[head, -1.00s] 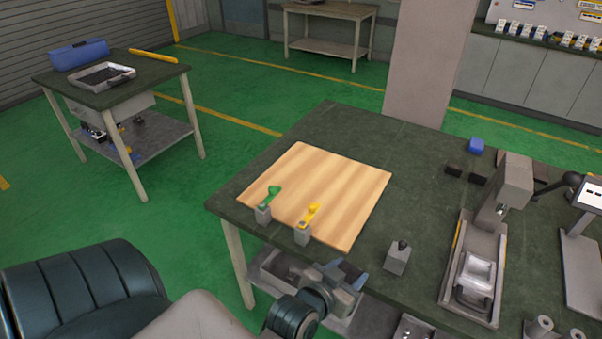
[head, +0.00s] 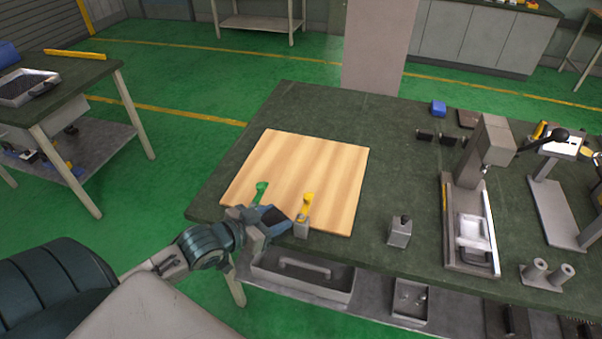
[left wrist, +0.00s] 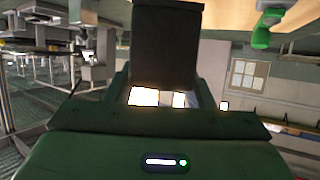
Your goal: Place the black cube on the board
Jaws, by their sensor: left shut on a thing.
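The wooden board (head: 325,175) lies on the dark green workbench top, with a green-handled piece (head: 262,189) and a yellow-handled piece (head: 307,204) at its front edge. My left gripper (head: 272,222) is at the board's front edge, between these two pieces, and hides the green one's base. It is shut on a dark block, seemingly the black cube (head: 278,214), which fills the top middle of the left wrist view (left wrist: 167,45). Whether the cube touches the board cannot be told. My right gripper is not in view.
A small grey block with a knob (head: 400,231) stands right of the board. A press-like stand (head: 470,225) is farther right. Two small black blocks (head: 425,136) and a blue block (head: 438,109) lie behind. The board's middle is clear.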

